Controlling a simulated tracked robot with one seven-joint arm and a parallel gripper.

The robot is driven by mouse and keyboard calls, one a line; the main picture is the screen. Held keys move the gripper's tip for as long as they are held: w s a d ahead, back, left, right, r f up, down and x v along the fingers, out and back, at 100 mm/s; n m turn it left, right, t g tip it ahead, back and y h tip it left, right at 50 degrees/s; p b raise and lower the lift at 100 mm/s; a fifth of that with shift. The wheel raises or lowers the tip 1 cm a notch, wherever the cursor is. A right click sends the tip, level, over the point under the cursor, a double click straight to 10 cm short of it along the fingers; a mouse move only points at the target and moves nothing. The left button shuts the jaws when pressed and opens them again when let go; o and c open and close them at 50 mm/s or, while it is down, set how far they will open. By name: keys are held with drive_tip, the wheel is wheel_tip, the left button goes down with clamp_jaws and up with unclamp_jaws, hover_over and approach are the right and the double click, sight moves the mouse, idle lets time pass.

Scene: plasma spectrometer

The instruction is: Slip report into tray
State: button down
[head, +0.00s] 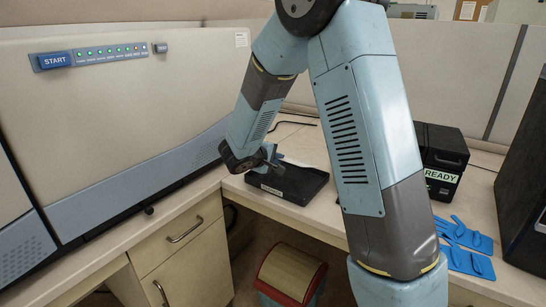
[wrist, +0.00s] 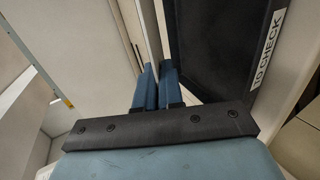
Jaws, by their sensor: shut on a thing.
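A shallow black tray (head: 300,186) lies on the desk top, with a small white label on its front edge. In the wrist view the two blue fingers of my gripper (wrist: 149,84) are shut on a thin pale sheet, the report (wrist: 149,35), seen nearly edge-on beside the tray. Most of the report is hidden in the head view. I cannot tell whether it touches the tray.
The large spectrometer (head: 110,110) with its START button stands at the left. A black box (head: 443,158) labelled "READY" and blue gloves (head: 468,245) are at the right. A bin (head: 290,275) stands below the desk edge. Drawers (head: 180,245) are under the desk.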

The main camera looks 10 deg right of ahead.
drive_tip(key=shift+w+d+f, duration=0.3)
drive_tip(key=shift+d+f, duration=0.05)
drive_tip(key=shift+f, duration=0.2)
drive_tip(key=shift+w+d+f, duration=0.3)
drive_tip(key=shift+d+f, duration=0.05)
drive_tip(key=shift+f, duration=0.2)
drive_tip(key=shift+w+d+f, duration=0.15)
drive_tip(key=shift+f, duration=0.7)
drive_tip(key=shift+w+d+f, duration=0.15)
drive_tip(key=shift+f, duration=0.65)
drive_tip(key=c, duration=1.2)
unclamp_jaws()
drive_tip(key=v, duration=1.3)
drive_tip(key=shift+s+a+r, duration=0.15)
drive_tip(key=shift+s+a, duration=0.05)
